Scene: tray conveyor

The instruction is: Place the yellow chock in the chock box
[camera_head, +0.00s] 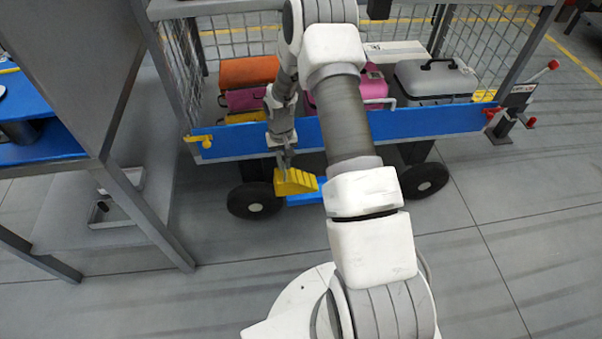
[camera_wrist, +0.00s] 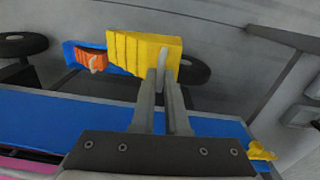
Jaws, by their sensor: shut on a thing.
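The yellow chock (camera_head: 294,182) is a ribbed wedge, held in the air in front of the cart's lower side. My gripper (camera_head: 285,163) is shut on it; in the wrist view the two fingers (camera_wrist: 165,82) pinch the chock (camera_wrist: 140,50) near one end. A blue box (camera_head: 303,198), which looks like the chock box, sits low at the cart, behind the chock and partly hidden by it and by my arm. In the wrist view the blue box (camera_wrist: 69,53) shows beyond the chock, with an orange piece (camera_wrist: 90,59) in it.
The wire-sided cart has a blue side rail (camera_head: 235,140) and black wheels (camera_head: 254,201). Suitcases (camera_head: 437,78) fill it. A grey frame with a blue shelf (camera_head: 40,144) stands at left. A hitch with a red knob (camera_head: 553,64) is at right. The right floor is clear.

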